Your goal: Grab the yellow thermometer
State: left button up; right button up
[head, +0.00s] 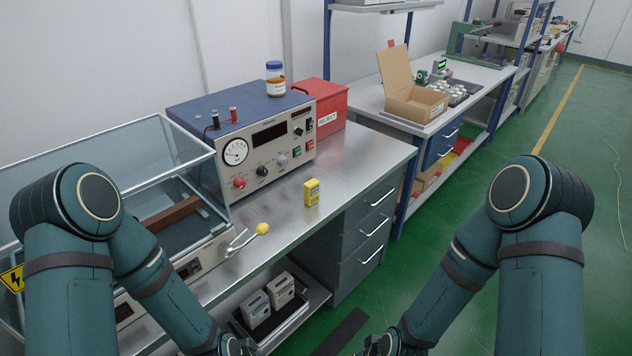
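The yellow thermometer (311,191) is a small boxy yellow device standing upright on the metal workbench (345,165), near its front edge and in front of the calibration unit. Nothing touches it. My two arms come in from the left and right and reach down to the bottom edge of the head view. Their wrists are partly cut off there, and the fingers of both grippers are out of view. Both arms are well apart from the thermometer.
A blue-topped meter unit (250,140) and a red reject box (325,105) stand behind the thermometer. A glass-walled case (150,150) with a yellow-knobbed lever (262,229) is to its left. Drawers (372,225) are below. The bench right of the thermometer is clear.

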aim_at(311, 188)
jog(key=i+l+u, duration=0.1)
jog(key=i+l, duration=0.25)
jog(key=i+l+u, duration=0.1)
jog(key=i+l, duration=0.25)
jog(key=l, duration=0.2)
